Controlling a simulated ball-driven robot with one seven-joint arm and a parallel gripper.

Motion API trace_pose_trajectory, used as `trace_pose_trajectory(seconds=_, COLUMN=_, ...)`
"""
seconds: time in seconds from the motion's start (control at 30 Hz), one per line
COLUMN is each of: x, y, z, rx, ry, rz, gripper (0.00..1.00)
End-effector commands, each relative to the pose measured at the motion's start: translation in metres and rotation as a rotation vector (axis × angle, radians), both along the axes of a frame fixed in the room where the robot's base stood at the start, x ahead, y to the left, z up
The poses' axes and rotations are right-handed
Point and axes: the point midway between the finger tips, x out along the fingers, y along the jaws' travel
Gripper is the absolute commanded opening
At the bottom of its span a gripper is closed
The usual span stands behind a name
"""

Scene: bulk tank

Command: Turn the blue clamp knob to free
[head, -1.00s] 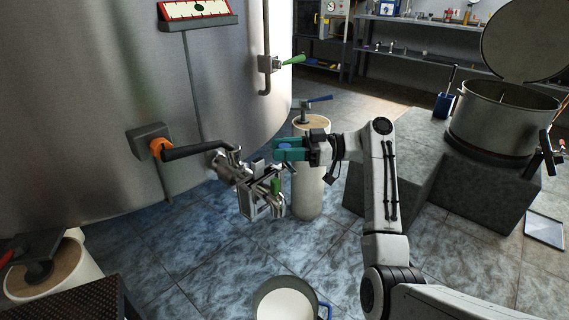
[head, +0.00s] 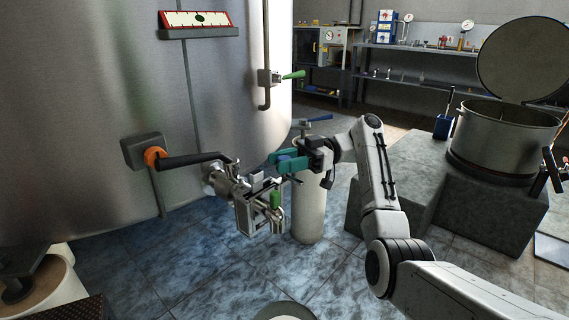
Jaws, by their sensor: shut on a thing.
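The blue clamp knob (head: 284,158) shows as a small blue patch between the teal fingers of my gripper (head: 283,161). My gripper is shut on it, and the fingers hide most of it. It sits just right of and above the metal valve and clamp assembly (head: 258,205) on the tank outlet. A green handle (head: 276,200) hangs at the front of that assembly. How far the knob is turned cannot be told.
The large steel tank (head: 90,90) fills the left, with a black lever (head: 190,160) on an orange collar. A pale cylinder (head: 310,215) stands behind my gripper. A lidded pot (head: 505,135) stands on grey blocks at right. A bucket rim (head: 285,312) shows at bottom.

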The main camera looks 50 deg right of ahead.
Motion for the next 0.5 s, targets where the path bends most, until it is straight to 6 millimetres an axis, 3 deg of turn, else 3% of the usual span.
trace_pose_trajectory(seconds=0.17, x=0.0005, y=0.0008, z=0.0004, rx=0.001, ry=0.000, rz=0.000, gripper=0.09)
trace_pose_trajectory(seconds=0.2, x=0.0005, y=0.0008, z=0.0004, rx=0.001, ry=0.000, rz=0.000, gripper=0.42)
trace_pose_trajectory(seconds=0.37, x=0.0004, y=0.0006, z=0.0002, rx=0.001, ry=0.000, rz=0.000, gripper=0.57)
trace_pose_trajectory(seconds=0.5, x=0.0003, y=0.0004, z=0.0001, rx=0.001, ry=0.000, rz=-0.001, gripper=0.59)
